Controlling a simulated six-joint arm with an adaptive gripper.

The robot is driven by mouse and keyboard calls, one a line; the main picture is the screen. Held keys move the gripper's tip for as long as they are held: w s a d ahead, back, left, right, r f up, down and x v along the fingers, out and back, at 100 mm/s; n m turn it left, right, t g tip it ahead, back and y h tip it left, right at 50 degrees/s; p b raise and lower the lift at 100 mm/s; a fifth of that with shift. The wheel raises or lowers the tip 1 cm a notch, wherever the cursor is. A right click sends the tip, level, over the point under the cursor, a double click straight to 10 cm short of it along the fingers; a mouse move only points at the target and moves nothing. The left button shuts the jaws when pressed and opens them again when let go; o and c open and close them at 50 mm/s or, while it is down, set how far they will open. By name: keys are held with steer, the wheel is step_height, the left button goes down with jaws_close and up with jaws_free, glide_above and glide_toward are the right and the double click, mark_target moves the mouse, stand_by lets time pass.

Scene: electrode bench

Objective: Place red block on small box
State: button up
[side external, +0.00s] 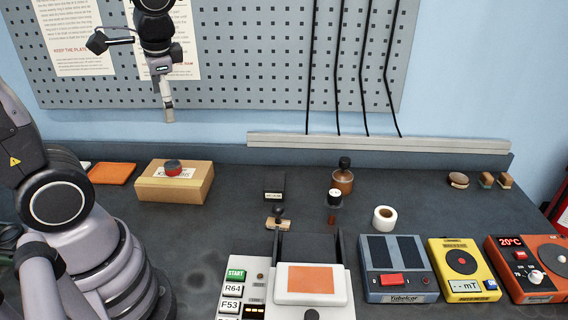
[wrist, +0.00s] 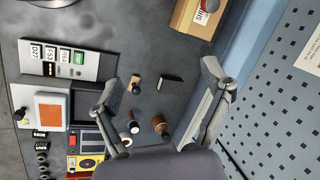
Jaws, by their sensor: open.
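A tan cardboard box (side external: 150,191) stands at the left back of the bench. A small red, round-looking piece with a dark top (side external: 173,168) rests on the box, by a white label; I see no other clear red block. In the wrist view the box (wrist: 185,15) is cut off at the top edge, with part of the red piece (wrist: 209,4) on it. My gripper (side external: 168,115) hangs high above the box, clear of it, pointing down. In the wrist view my gripper (wrist: 162,78) has its fingers wide apart, with nothing held between them.
An orange tray (side external: 112,173) lies left of the box. A black block (side external: 274,187), a brown bottle (side external: 342,182) and a white tape roll (side external: 384,218) stand mid-bench. Several instruments, including a yellow meter (side external: 461,265), line the front. A pegboard (side external: 230,60) rises behind.

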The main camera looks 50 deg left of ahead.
steer(key=s+d+r+n+t+h, duration=0.2)
steer(key=s+d+r+t+h, duration=0.1)
steer(key=s+d+r+t, duration=0.2)
steer(key=shift+s+d+h, duration=0.2)
steer(key=shift+d+h, duration=0.2)
steer(key=shift+d, duration=0.55)
